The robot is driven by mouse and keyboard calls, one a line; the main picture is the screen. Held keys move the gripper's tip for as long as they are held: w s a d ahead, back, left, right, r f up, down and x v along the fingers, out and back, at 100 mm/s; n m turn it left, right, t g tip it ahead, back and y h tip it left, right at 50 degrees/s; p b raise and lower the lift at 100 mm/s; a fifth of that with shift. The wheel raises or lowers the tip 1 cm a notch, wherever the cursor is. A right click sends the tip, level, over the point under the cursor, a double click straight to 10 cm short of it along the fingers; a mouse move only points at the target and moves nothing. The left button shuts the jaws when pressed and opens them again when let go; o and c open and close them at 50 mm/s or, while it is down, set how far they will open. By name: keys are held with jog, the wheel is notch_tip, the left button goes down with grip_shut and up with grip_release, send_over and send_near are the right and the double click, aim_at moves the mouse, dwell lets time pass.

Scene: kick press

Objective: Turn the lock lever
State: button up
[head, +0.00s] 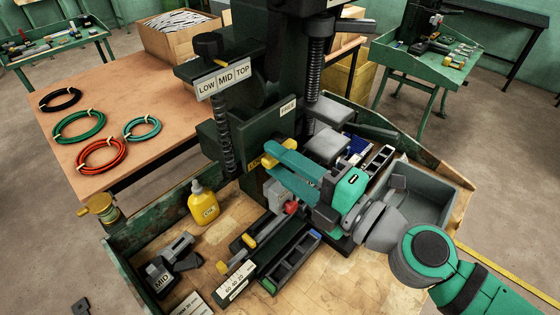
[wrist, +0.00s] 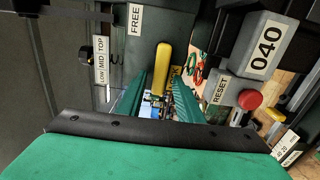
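The lock lever is a yellow handle (wrist: 161,68) on the dark green press, in the middle of the wrist view. In the head view only a bit of its yellow (head: 267,160) shows by my fingers. A white FREE label (wrist: 134,18) is above it in the wrist view; a yellow label beside it is mostly hidden. My gripper (wrist: 160,82) has its two green fingers apart, one on each side of the lever, with visible gaps to it. In the head view my gripper (head: 272,160) reaches in from the right to the press front.
A grey box marked 040 (wrist: 264,46) and a red RESET button (wrist: 249,99) are close to the right of my fingers. A yellow oil bottle (head: 203,205) stands left on the bench. A black slotted tray (head: 290,262) lies below my gripper. A grey bin (head: 415,195) is at right.

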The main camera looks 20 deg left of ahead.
jog(key=shift+s, duration=0.1)
jog(key=v, duration=1)
jog(key=shift+d, duration=0.35)
jog(key=shift+a, duration=0.1)
